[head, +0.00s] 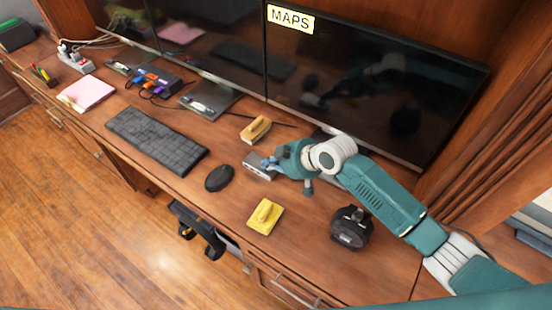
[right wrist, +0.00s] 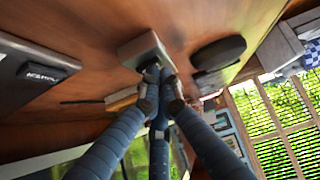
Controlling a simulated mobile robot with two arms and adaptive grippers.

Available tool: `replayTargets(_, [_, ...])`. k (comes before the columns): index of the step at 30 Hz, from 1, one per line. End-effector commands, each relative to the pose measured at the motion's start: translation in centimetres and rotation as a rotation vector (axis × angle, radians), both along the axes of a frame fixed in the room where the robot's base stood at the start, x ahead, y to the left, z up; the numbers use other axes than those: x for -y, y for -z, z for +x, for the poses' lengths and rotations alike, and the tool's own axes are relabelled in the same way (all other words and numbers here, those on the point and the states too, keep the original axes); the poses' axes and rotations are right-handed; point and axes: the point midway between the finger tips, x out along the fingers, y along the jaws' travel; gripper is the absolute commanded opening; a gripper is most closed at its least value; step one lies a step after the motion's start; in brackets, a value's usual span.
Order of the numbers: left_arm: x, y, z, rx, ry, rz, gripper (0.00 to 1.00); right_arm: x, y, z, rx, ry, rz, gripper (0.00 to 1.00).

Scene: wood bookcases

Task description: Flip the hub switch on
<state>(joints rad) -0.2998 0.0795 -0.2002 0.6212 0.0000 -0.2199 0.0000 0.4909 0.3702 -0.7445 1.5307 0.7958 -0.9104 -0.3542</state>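A small grey box (head: 257,167), which looks like the hub, lies on the desk between the mouse and my right arm. It also shows in the right wrist view (right wrist: 143,48), just beyond my fingertips. My right gripper (head: 269,164) is at the box's right end, its blue-grey fingers drawn together. In the right wrist view the fingertips (right wrist: 160,78) meet at a small dark part on the box's near face; I cannot tell whether they touch it. The switch and its position cannot be made out. My left gripper is not in view.
A black mouse (head: 219,178) and keyboard (head: 156,140) lie left. A tan block (head: 256,129) is behind the box, a yellow one (head: 265,216) in front. A black device (head: 351,228) stands right. A monitor labelled MAPS (head: 372,85) stands behind. Another device with coloured plugs (head: 154,82) sits farther left.

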Motion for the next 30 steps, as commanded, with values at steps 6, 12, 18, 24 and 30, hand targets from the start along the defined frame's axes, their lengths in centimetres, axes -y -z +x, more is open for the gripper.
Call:
replayTargets(6, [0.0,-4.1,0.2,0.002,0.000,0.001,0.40,-0.5,-4.3,0.1,0.004,0.004,0.003,0.00])
replayTargets(12, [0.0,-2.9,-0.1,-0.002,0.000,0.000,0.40,1.8,-6.6,-1.8,0.008,0.005,0.000,0.00])
replayTargets(18, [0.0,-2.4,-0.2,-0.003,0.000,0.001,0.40,3.6,-9.3,-3.8,0.007,0.005,0.001,0.00])
replayTargets(24, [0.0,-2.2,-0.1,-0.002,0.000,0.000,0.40,4.5,-10.7,-4.7,0.005,0.005,0.003,0.00])
replayTargets(30, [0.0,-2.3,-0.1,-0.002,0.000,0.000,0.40,4.6,-10.9,-4.8,0.005,0.006,0.003,0.00])
